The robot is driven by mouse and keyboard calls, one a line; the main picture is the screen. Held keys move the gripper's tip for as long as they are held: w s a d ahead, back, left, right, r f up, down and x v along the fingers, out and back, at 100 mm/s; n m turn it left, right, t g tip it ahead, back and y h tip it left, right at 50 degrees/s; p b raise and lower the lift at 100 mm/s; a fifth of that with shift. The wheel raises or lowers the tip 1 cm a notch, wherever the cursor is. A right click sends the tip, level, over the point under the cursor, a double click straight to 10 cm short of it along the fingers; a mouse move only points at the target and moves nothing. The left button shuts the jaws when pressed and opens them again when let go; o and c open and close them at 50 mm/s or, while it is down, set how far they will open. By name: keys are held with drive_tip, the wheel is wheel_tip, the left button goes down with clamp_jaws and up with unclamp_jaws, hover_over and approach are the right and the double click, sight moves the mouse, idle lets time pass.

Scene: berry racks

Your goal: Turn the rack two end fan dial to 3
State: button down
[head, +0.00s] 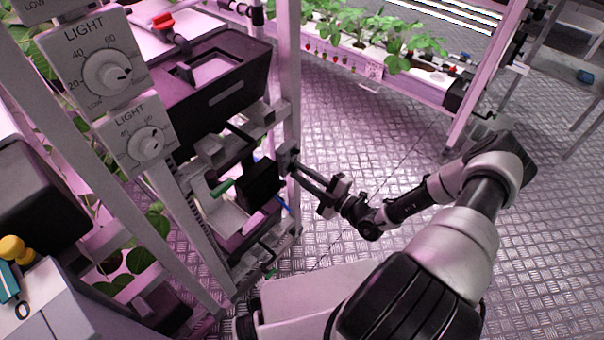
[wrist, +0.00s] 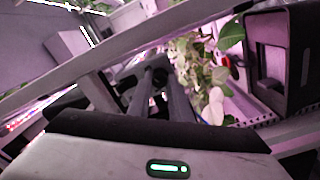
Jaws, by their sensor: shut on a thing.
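My gripper (head: 293,170) reaches left to the end post (head: 288,100) of the near rack in the head view. Its two long dark fingers are shut on a small dark part at the post, which I take to be the fan dial (head: 286,156). The dial's face, pointer and numbers cannot be read from here. In the wrist view the fingers (wrist: 154,72) run forward close together, and their tips meet a dark shape; what is between them is mostly hidden.
Two LIGHT dials (head: 107,73) (head: 149,142) sit on the near left post. A black bin (head: 225,92) and a black box (head: 260,184) are on the rack. Another rack with strawberry plants (head: 390,45) stands behind. The metal floor (head: 400,135) to the right is clear.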

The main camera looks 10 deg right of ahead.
drive_tip(key=shift+s+m, duration=0.1)
drive_tip(key=shift+m, duration=0.2)
drive_tip(key=c, duration=1.6)
unclamp_jaws()
drive_tip(key=p+v, duration=0.1)
drive_tip(key=v, duration=1.6)
drive_tip(key=shift+d+p, duration=0.15)
drive_tip(key=shift+p, duration=0.25)
